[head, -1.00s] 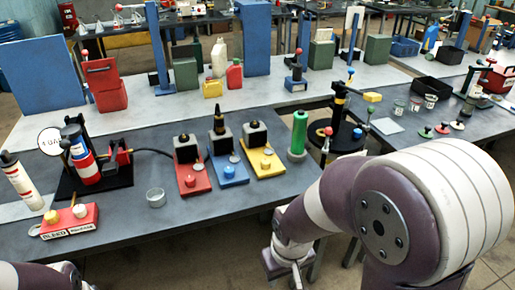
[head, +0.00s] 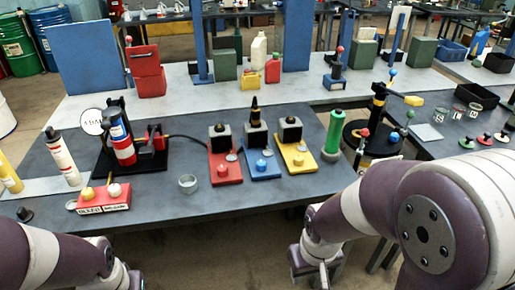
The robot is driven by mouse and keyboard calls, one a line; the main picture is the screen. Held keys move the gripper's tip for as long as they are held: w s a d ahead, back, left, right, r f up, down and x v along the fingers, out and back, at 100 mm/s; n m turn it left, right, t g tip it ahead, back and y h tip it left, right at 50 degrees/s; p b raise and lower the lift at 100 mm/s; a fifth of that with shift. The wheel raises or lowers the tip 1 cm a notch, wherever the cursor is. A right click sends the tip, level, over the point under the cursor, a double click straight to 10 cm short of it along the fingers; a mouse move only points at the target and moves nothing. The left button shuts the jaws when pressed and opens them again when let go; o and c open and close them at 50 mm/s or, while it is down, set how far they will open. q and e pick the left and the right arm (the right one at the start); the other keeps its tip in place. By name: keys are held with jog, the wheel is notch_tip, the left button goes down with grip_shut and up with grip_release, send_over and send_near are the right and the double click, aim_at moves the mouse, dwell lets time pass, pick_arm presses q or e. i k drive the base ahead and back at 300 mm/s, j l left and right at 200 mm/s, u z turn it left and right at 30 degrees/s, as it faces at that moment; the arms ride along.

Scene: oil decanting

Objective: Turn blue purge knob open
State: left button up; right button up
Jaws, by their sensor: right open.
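A small blue knob (head: 262,165) sits on the blue base plate (head: 266,174), the middle one of three coloured stations on the dark table. A dark block with a black-and-gold nozzle (head: 255,118) stands behind it. My right gripper (head: 321,279) is low at the bottom edge, in front of the table, apart from the knob, open and empty. My left arm enters at the bottom left; its gripper (head: 134,281) is mostly cut off by the frame edge, so its jaws cannot be read.
A red base (head: 226,172) and a yellow base (head: 301,160) flank the blue one. A green cylinder (head: 334,132) stands to the right. The front table area is mostly clear.

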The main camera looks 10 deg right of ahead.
aim_at(262, 165)
jog(key=i+l+u, duration=0.2)
jog(key=l+u, duration=0.15)
jog(key=i+l+u, duration=0.15)
jog(key=l+u, duration=0.2)
jog(key=i+l+u, duration=0.1)
jog(key=l+u, duration=0.25)
